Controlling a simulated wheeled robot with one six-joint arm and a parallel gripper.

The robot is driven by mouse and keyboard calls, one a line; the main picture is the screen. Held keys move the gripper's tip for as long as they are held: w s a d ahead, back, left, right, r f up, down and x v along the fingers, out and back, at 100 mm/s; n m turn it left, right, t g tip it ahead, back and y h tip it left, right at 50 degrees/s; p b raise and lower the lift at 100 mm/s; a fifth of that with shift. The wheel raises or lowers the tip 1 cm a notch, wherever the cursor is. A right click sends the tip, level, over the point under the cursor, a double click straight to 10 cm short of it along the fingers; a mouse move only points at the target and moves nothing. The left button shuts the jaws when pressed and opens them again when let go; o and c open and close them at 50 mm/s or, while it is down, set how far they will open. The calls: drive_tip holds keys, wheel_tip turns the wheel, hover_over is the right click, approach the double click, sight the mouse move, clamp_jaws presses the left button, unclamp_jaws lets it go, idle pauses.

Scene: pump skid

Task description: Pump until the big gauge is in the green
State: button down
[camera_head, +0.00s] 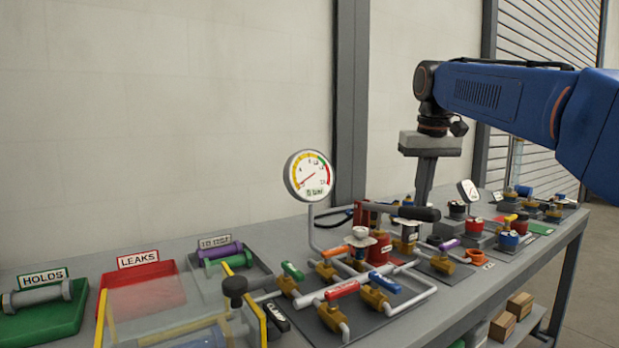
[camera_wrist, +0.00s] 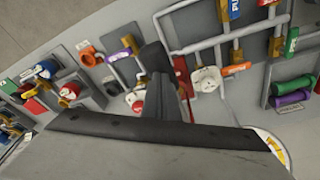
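The big gauge (camera_head: 309,176) is a white round dial on a thin grey post, with yellow, green and red arcs and a small display. Its fine reading is too small to tell surely. Part of its rim shows in the wrist view (camera_wrist: 273,146). The pump has a red body (camera_head: 380,250) and a black lever grip (camera_head: 428,214) lying about level. My gripper (camera_head: 422,199) points down at the grip, its fingertips at or just behind it. In the wrist view the dark fingers (camera_wrist: 166,88) overlap the dark grip, so their closure is unclear.
Pipes with coloured valve handles, including a red one (camera_head: 342,289) and a green one (camera_head: 292,271), surround the pump. A green tray (camera_head: 62,325), a red tray (camera_head: 150,299) and a clamp stand (camera_head: 235,286) are to the left. A smaller gauge (camera_head: 468,190) stands to the right.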

sight(420, 215)
drive_tip(key=shift+f, duration=2.65)
drive_tip(key=shift+r, duration=4.25)
drive_tip(key=shift+f, duration=0.1)
idle(1.1)
